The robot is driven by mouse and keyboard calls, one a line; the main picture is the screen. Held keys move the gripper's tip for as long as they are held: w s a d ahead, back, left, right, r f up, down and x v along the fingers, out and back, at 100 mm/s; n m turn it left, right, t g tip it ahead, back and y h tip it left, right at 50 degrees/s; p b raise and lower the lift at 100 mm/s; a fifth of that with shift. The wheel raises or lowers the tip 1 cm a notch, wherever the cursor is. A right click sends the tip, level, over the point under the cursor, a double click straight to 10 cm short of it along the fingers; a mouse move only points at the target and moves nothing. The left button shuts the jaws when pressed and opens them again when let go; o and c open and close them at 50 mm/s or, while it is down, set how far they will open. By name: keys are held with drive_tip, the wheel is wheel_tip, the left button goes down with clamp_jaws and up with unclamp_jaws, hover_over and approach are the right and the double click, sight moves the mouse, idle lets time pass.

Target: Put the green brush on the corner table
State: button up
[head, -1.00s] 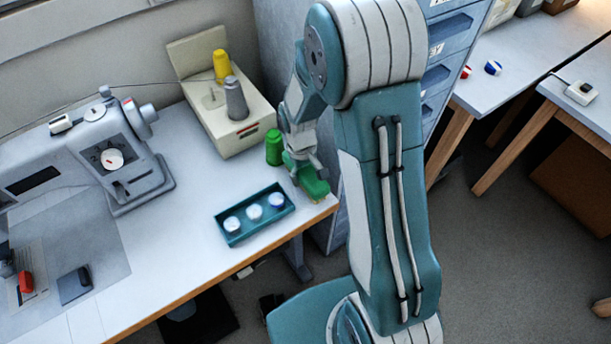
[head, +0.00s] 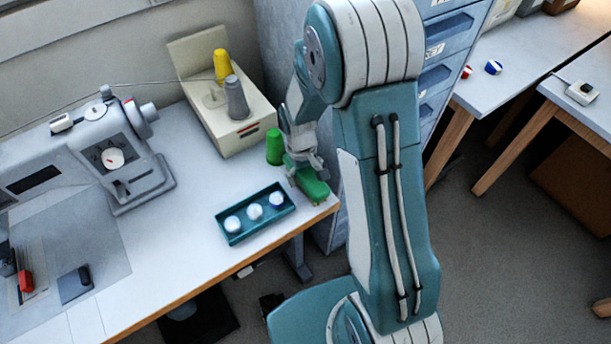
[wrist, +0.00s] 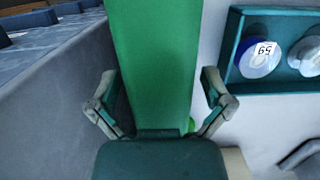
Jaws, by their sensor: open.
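The green brush (head: 314,190) lies near the right front corner of the sewing table (head: 180,270). In the wrist view the green brush (wrist: 152,60) fills the middle as a long green block. My gripper (head: 303,165) is over the brush, and in the wrist view my gripper (wrist: 159,85) is open with one finger on each side of it. Gaps show between the fingers and the brush. Two light tables stand at the right, a nearer one (head: 590,95) and a farther one (head: 530,55); I cannot tell which is the corner table.
A teal tray (head: 234,239) with three round white-topped pieces is left of the brush. A green spool (head: 274,147), a cream box (head: 245,140) with yellow and grey cones, and a sewing machine (head: 110,150) stand behind. A drawer cabinet (head: 450,50) stands between the tables.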

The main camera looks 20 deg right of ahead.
drive_tip(key=r, duration=0.3)
drive_tip(key=w+r, duration=0.1)
drive_tip(key=r, duration=0.6)
drive_tip(key=shift+w+a+r, duration=0.25)
drive_tip(key=shift+w+r, duration=0.05)
drive_tip(key=shift+w, duration=0.05)
drive_tip(key=shift+r, duration=0.6)
drive_tip(key=s+r+m+t, duration=0.3)
drive_tip(key=s+r+t, duration=0.4)
drive_tip(key=s+r, duration=1.05)
drive_tip(key=w+f+n+g, duration=0.1)
drive_tip(key=w+f, duration=0.4)
drive_tip(key=f, duration=0.1)
drive_tip(key=w+f+n+g, duration=0.1)
drive_tip(key=w+f+g, duration=0.1)
drive_tip(key=w+f, duration=0.4)
drive_tip(key=w+f+n+g, duration=0.1)
drive_tip(key=w+f+g, duration=0.1)
drive_tip(key=w+f, duration=0.3)
drive_tip(key=shift+w+d+f, duration=0.15)
drive_tip(key=shift+f, duration=0.4)
drive_tip(key=shift+w+d+f, duration=0.1)
drive_tip(key=shift+f, duration=0.45)
wheel_tip(320, 180, down, 6)
drive_tip(key=shift+s+f, duration=0.15)
drive_tip(key=shift+f, duration=1.2)
drive_tip(key=shift+s+f, duration=0.15)
drive_tip(key=shift+f, duration=1.2)
drive_tip(key=c, duration=1.2)
